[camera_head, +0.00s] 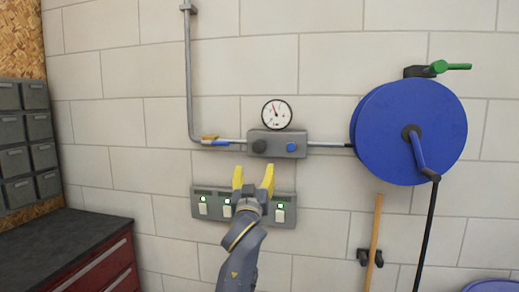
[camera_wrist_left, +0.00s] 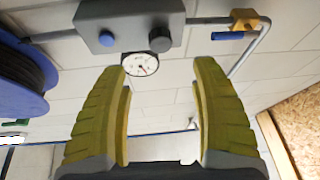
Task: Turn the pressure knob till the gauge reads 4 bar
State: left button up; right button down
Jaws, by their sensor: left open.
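A grey control box (camera_head: 282,135) is fixed to the wall on a pipe. It carries a black knob (camera_head: 259,145) on the left and a blue knob (camera_head: 291,147) on the right; no label tells which is the pressure knob. A round white gauge (camera_head: 277,114) sits on top, its needle pointing up and slightly left; its numbers are too small to read. My left gripper (camera_head: 253,170) is open and empty, below the box and apart from it. In the left wrist view, upside down, the box (camera_wrist_left: 125,18), black knob (camera_wrist_left: 160,40) and gauge (camera_wrist_left: 140,66) show beyond the yellow fingers.
A switch panel (camera_head: 244,196) with green lights is behind my left gripper. A blue hose reel (camera_head: 412,130) hangs at right, above a wooden handle (camera_head: 374,235). A blue-levered valve (camera_head: 213,142) is on the pipe at left. A dark bench (camera_head: 60,250) stands lower left.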

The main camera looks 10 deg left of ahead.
aim_at(259, 149)
pick_arm(q)
jog(key=x, duration=1.4)
jog(key=shift+w, duration=0.2)
jog(key=c, duration=1.3)
